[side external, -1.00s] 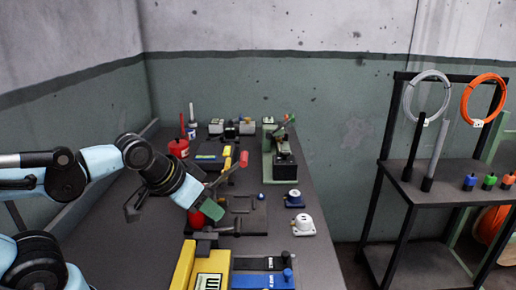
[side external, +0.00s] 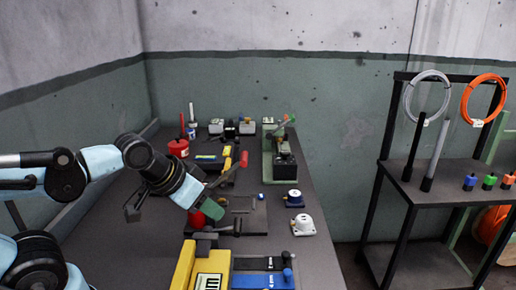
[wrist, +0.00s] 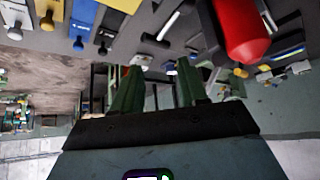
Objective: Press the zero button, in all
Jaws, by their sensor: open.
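No button marked zero can be read in either view, so I cannot tell which one it is. A small blue knob (side external: 261,196) sits on the dark plate (side external: 244,226) just right of my gripper in the side view. My gripper (side external: 208,209) is low over the left part of that plate, beside a red rounded part (side external: 197,219) that it partly hides. In the wrist view my gripper (wrist: 160,84) shows two green fingers spread apart with nothing between them. A large red part (wrist: 240,30) is close beyond the right finger.
A red-tipped lever (side external: 243,160) stands close behind my gripper. A white round device (side external: 303,224) and a blue-and-white one (side external: 293,198) are at the right edge of the bench. A yellow block (side external: 212,268) and a blue block (side external: 263,281) are in front.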

